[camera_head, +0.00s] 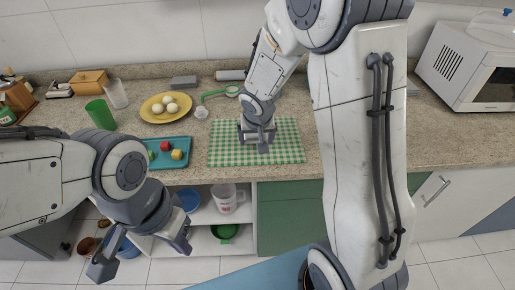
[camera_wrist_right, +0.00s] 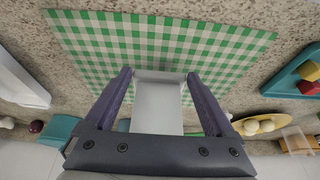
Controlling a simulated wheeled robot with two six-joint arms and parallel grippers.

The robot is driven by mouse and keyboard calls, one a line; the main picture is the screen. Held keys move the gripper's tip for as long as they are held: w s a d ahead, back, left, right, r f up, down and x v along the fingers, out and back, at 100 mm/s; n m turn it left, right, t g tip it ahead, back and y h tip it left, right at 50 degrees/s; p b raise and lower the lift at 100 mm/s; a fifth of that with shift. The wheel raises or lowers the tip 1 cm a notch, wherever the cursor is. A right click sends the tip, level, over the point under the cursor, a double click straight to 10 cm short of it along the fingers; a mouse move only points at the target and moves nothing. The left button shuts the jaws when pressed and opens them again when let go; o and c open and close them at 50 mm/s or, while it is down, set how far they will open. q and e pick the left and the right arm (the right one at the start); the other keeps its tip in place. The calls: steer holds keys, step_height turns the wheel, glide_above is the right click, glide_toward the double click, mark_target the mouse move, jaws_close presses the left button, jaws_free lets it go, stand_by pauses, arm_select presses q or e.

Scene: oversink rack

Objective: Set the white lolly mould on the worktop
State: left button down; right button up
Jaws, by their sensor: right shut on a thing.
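My right gripper (camera_head: 258,141) is over the green checkered cloth (camera_head: 225,152) on the worktop. In the right wrist view the right gripper (camera_wrist_right: 159,75) is shut on a white block-like thing, which I take to be the white lolly mould (camera_wrist_right: 158,108). The cloth (camera_wrist_right: 160,45) lies beyond it there. I cannot tell whether the mould touches the cloth. In the head view my gripper and arm hide the mould. My left gripper (camera_head: 142,257) is open and empty, in front of the worktop and low.
The speckled worktop (camera_head: 310,150) carries a blue tray (camera_head: 170,160) with small blocks and a yellow plate (camera_head: 150,112) with white balls left of the cloth. A green cup (camera_head: 100,114) stands further left, a microwave (camera_head: 470,65) far right. Open shelves (camera_head: 205,215) are below.

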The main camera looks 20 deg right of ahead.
mark_target(256, 150)
steer(key=shift+f+b, duration=0.5)
steer(key=shift+f, duration=0.95)
steer(key=shift+f, duration=0.2)
steer(key=o, duration=1.1)
steer(key=shift+r, duration=0.1)
